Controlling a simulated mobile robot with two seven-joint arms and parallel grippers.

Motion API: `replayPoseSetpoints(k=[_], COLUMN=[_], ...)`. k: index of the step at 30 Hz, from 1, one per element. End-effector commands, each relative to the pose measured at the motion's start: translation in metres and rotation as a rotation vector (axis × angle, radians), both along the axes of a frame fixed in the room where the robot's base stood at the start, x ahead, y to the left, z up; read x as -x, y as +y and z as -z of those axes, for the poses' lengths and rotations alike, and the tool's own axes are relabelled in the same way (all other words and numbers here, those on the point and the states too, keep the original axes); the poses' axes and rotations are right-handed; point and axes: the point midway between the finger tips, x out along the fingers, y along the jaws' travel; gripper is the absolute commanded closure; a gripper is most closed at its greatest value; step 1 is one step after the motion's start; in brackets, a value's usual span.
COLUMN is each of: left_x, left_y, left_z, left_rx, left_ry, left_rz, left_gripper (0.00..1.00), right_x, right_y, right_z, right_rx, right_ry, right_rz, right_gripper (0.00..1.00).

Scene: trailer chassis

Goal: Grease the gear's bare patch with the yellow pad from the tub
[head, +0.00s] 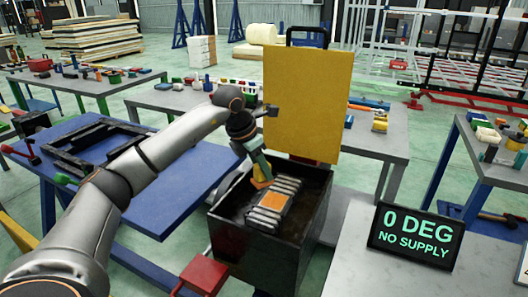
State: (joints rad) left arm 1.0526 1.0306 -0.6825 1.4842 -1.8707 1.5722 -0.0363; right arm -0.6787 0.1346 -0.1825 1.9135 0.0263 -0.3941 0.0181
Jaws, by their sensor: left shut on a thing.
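My left gripper (259,170) reaches down from the left over an open dark box (262,240). It is shut on a small yellow-orange pad (262,184), which points down. Below and right of the pad lies a grey ribbed part (269,216), probably the gear, inside the box. An orange patch (273,201) shows on its upper face. The pad is close to the part's upper left edge; I cannot tell whether they touch. I cannot make out the tub for certain. My right gripper is not in view.
A tall yellow panel (308,100) stands behind the box. A blue table (165,200) with a black frame (85,150) is at left. A sign (415,237) reading "0 DEG NO SUPPLY" stands on a grey table at right. A red box (205,273) is in front.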

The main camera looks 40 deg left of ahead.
Motion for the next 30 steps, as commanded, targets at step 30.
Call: replayPoseSetpoints(k=[30], left_x=[0.005], left_y=[0.008], left_z=[-0.033], left_rx=[0.0], left_ry=[-0.003], left_rz=[0.0], left_gripper=[1.0], right_x=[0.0], right_y=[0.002], right_z=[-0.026], right_rx=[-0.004], right_ry=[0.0], right_rz=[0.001], right_gripper=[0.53])
